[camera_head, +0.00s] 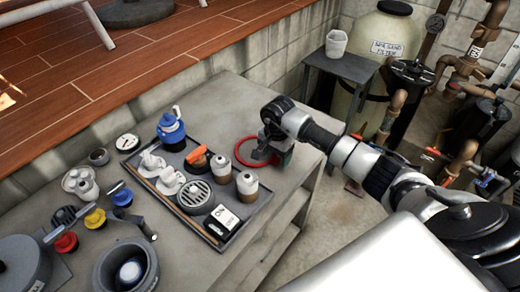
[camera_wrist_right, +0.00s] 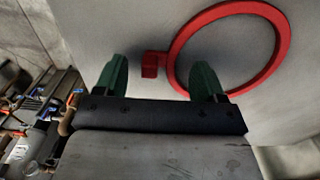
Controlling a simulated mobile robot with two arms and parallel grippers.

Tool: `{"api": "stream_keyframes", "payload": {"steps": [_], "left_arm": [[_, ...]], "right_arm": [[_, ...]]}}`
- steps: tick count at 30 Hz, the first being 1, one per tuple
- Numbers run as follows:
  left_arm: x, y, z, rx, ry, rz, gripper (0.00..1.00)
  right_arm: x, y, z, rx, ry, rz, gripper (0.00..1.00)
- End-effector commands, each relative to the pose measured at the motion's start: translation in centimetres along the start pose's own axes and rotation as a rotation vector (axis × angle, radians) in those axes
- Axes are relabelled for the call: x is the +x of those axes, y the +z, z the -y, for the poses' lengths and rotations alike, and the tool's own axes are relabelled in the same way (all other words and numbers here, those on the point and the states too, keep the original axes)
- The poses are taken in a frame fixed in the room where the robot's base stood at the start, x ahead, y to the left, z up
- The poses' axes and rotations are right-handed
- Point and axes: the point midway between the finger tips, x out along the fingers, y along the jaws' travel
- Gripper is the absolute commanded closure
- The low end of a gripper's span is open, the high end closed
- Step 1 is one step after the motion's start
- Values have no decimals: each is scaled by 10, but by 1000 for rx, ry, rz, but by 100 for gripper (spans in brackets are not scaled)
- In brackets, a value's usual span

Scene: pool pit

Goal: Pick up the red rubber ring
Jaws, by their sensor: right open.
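The red rubber ring (camera_head: 238,154) lies flat on the grey bench top, just right of the dark tray. My right gripper (camera_head: 268,152) is over its right part and hides some of it. In the right wrist view the ring (camera_wrist_right: 283,38) lies beyond the fingertips, with a small red block at its left side. My right gripper (camera_wrist_right: 158,80) is open, with green fingertips and nothing between them. Its right fingertip overlaps the ring's lower left rim in that view; I cannot tell whether they touch. My left gripper is not in view.
Pots and coloured caps stand at the left of the bench (camera_head: 232,92). The bench is bare behind the ring. A small table (camera_head: 340,64) and pipes stand beyond at right.

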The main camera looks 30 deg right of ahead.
Motion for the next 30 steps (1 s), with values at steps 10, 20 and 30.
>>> {"api": "stream_keyframes", "payload": {"steps": [10, 20, 30], "left_arm": [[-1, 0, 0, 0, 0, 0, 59], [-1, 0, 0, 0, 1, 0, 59], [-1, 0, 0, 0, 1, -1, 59]], "right_arm": [[8, 0, 0, 0, -1, -1, 34], [7, 0, 0, 0, 0, -1, 83], [7, 0, 0, 0, -1, -1, 83]]}}
